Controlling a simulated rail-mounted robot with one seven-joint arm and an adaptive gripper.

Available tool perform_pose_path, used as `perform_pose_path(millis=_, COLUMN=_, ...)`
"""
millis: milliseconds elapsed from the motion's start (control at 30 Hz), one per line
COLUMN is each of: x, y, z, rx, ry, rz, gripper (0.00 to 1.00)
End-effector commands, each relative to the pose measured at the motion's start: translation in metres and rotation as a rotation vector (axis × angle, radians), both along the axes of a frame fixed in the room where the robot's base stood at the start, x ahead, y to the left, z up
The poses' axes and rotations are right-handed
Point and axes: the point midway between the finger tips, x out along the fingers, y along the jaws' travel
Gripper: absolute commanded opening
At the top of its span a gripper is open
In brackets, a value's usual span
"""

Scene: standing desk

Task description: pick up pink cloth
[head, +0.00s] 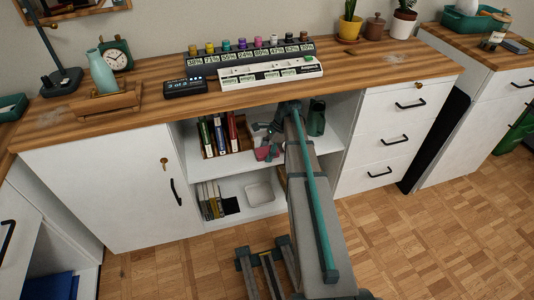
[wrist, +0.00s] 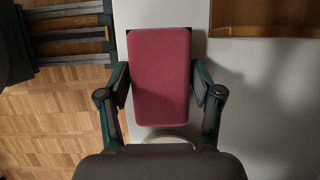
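The pink cloth (wrist: 160,75) looks like a thick flat block with rounded corners in the wrist view. It lies between the two fingers of my gripper (wrist: 160,82), one at its left edge and one at its right. The fingertips look very close to its sides. I cannot tell whether they press on it. In the head view the pink cloth (head: 266,153) shows small and partly covered at the front of the cabinet's upper open shelf.
Books (head: 220,135) stand left of the cloth on the upper shelf, and a dark green container (head: 316,117) stands to the right. A wooden organiser edge (wrist: 270,20) is at the upper right of the wrist view. The desktop (head: 150,98) lies above the shelf opening.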

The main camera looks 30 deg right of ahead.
Motion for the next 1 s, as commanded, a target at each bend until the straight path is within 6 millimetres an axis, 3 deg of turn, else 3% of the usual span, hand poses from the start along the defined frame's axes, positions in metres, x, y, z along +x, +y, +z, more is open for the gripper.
perform_pose_path(millis=33, x=0.000, y=0.000, z=0.000, rx=0.000, ry=0.000, rz=0.000, gripper=0.51)
perform_pose_path(millis=167, x=0.000, y=0.000, z=0.000, rx=0.000, ry=0.000, rz=0.000, gripper=0.29)
perform_pose_path(millis=200, x=0.000, y=0.000, z=0.000, rx=0.000, ry=0.000, rz=0.000, gripper=0.28)
perform_pose_path(millis=800, x=0.000, y=0.000, z=0.003, rx=0.000, ry=-0.001, rz=0.000, gripper=0.28)
perform_pose_path(millis=1000, x=0.001, y=0.000, z=0.035, rx=0.000, ry=-0.002, rz=-0.001, gripper=0.28)
